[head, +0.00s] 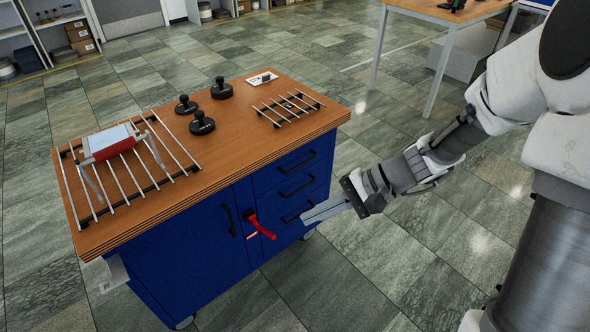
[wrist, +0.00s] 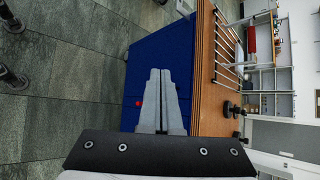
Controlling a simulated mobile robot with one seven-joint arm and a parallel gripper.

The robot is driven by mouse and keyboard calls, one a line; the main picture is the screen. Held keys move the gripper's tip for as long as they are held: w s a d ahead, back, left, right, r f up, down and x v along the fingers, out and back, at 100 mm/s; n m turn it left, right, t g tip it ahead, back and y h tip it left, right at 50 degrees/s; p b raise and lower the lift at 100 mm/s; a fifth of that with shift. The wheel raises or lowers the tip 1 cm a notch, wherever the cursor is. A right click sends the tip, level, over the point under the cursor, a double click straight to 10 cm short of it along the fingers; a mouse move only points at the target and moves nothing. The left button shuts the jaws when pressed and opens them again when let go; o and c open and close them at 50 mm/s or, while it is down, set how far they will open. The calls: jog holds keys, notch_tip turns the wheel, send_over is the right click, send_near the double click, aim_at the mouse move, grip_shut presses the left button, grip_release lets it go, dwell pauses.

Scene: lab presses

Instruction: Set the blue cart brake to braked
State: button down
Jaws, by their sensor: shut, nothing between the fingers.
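The blue cart (head: 185,262) stands on the tiled floor with a wooden top. Its brake looks to be the red lever (head: 260,226) on the front, which slants down to the right from a dark pivot. A small red and white label sits beside the lever. My gripper (head: 304,217) is shut and empty, just right of the lever and in front of the drawers, apart from the lever in the picture. In the wrist view the shut fingers (wrist: 160,72) lie over the blue cart side (wrist: 160,50). A small red spot (wrist: 139,103), probably part of the lever, shows beside them.
The cart top carries a left wire rack (head: 105,190) with a red and white device (head: 110,142), several black knobbed pieces (head: 202,123) and a smaller rack (head: 290,107). Black handles (head: 297,187) stick out of the drawers. A wooden table (head: 450,12) stands behind.

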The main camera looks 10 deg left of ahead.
jog(key=w+a+f+m+t+y+b, duration=0.25)
jog(key=w+f+m, duration=0.2)
jog(key=f, duration=0.55)
jog(key=w+a+f+m+t+y+b, duration=0.25)
jog(key=w+f+m, duration=0.2)
jog(key=f, duration=0.55)
notch_tip(320, 180, down, 19)
jog(key=d+m+t+h+b, duration=0.2)
jog(key=m+t, duration=0.4)
jog(key=m, duration=0.3)
jog(key=shift+m+t+h+b, duration=0.3)
jog(key=shift+h+b, duration=0.2)
jog(key=shift+b, duration=0.15)
jog(key=shift+w, duration=0.1)
jog(key=b, duration=0.3)
send_near(262, 227)
jog(key=shift+w+a+f, duration=0.35)
jog(key=shift+a+f, duration=0.05)
jog(key=shift+f, duration=0.2)
jog(key=shift+w+a+f, duration=0.35)
jog(key=shift+f, duration=0.25)
jog(key=shift+d+r, duration=0.1)
jog(key=shift+r, duration=0.1)
